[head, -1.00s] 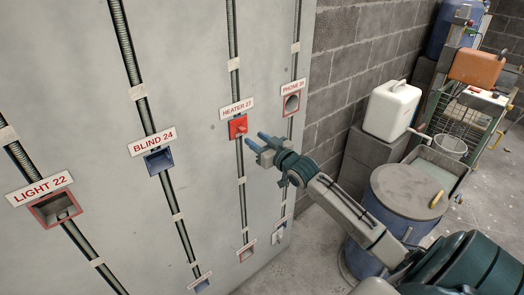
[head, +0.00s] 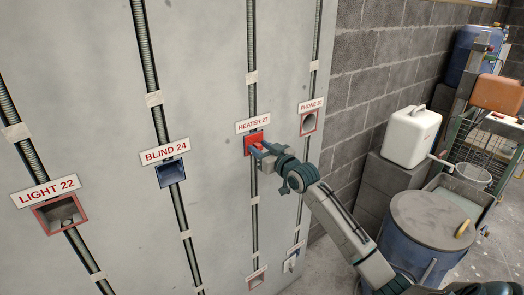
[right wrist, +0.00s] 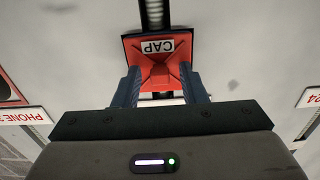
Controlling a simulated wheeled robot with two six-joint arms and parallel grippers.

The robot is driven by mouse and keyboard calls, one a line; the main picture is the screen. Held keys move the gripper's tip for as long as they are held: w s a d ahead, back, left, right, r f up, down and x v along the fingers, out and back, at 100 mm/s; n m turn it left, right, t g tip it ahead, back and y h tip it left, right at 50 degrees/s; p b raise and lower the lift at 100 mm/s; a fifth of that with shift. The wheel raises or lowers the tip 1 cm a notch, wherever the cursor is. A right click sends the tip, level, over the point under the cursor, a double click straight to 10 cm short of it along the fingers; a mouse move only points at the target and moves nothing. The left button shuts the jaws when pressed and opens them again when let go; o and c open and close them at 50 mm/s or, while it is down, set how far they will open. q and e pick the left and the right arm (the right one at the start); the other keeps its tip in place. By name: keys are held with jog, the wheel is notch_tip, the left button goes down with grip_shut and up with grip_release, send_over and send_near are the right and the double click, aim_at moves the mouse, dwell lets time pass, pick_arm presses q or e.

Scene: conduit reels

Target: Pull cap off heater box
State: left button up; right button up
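The red cap (head: 252,136) sits in the heater box under the label "HEATER 27" (head: 253,124) on the grey wall panel. In the right wrist view the cap (right wrist: 158,46) is a red square plate marked "CAP", with a raised red middle. My right gripper (head: 259,149) is at the cap in the head view. Its two blue fingers are apart, one on each side of the cap's raised middle in the right wrist view. I see no clear closing on it; whether the fingers touch it is hard to tell. My left gripper is not in view.
On the panel, the blue blind box (head: 171,174) and the red-rimmed light box (head: 61,213) are to the left, the phone box (head: 308,122) to the right. A blue barrel (head: 412,245) and a white canister (head: 411,137) stand right of the panel.

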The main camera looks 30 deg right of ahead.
grip_shut()
jog(key=shift+s, duration=0.15)
jog(key=shift+s+p, duration=0.35)
jog(key=shift+p, duration=0.1)
jog(key=shift+s+p, duration=0.3)
jog(key=shift+s, duration=0.1)
jog(key=shift+d, duration=0.1)
dwell(0.5)
jog(key=shift+s+p, duration=0.35)
jog(key=shift+p, duration=0.2)
jog(key=shift+s+r+p, duration=0.1)
jog(key=shift+s+p, duration=0.85)
jog(key=shift+s, duration=0.05)
jog(key=shift+s+d+p, duration=0.15)
jog(key=shift+s+p, duration=1.05)
jog(key=shift+p, duration=0.25)
